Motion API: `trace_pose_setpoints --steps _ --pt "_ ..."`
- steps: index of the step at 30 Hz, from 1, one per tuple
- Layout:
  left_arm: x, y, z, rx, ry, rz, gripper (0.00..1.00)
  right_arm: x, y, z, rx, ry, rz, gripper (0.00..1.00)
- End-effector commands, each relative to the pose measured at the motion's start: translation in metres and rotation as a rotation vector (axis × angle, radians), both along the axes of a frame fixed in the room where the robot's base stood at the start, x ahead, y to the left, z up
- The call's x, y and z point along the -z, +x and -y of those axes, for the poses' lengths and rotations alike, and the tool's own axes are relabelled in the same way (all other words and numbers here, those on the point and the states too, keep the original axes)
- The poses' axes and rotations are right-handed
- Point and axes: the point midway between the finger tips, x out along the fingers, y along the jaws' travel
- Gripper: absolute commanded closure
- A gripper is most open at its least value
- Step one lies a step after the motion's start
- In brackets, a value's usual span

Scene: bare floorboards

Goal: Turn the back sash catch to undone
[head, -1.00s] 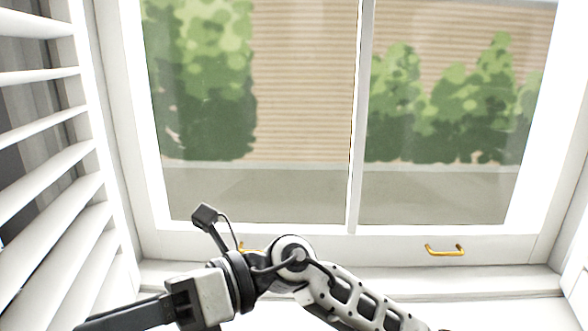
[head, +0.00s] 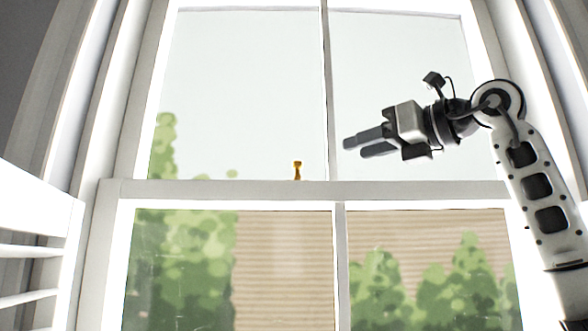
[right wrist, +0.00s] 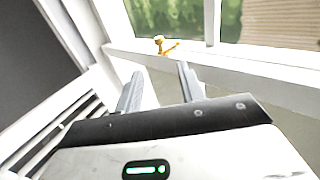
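A small brass sash catch (head: 297,170) stands on the white meeting rail (head: 230,190) between the upper and lower panes. In the right wrist view the catch (right wrist: 162,45) shows a knob and a short arm pointing right along the rail. My right gripper (head: 356,148) is right of the catch and a little higher in the head view, apart from it. In the right wrist view its two fingers (right wrist: 160,69) are spread with nothing between them, and the catch lies beyond their tips. My left gripper is out of view.
White slatted shutters (head: 35,250) stand at the left. The window frame (head: 480,60) rises on the right, behind my right arm. Glass panes (head: 245,80) fill the window above and below the rail. The space between gripper and catch looks clear.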

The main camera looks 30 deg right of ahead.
Motion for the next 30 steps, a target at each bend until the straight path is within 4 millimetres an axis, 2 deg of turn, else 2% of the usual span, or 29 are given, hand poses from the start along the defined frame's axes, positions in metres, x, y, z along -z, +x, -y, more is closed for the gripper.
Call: trace_pose_setpoints --steps 5,18,24,30 --pt "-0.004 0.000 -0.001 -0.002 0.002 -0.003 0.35 -0.001 0.025 -0.006 -0.001 -0.001 -0.003 0.61" --pt "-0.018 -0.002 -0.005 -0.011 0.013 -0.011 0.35 -0.003 0.117 -0.029 -0.003 -0.002 -0.004 0.61" --pt "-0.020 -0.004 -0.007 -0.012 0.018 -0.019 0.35 -0.002 0.143 -0.035 -0.002 -0.002 -0.001 0.61" --pt "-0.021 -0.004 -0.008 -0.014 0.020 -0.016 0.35 0.000 0.151 -0.037 -0.003 -0.003 0.001 0.61"
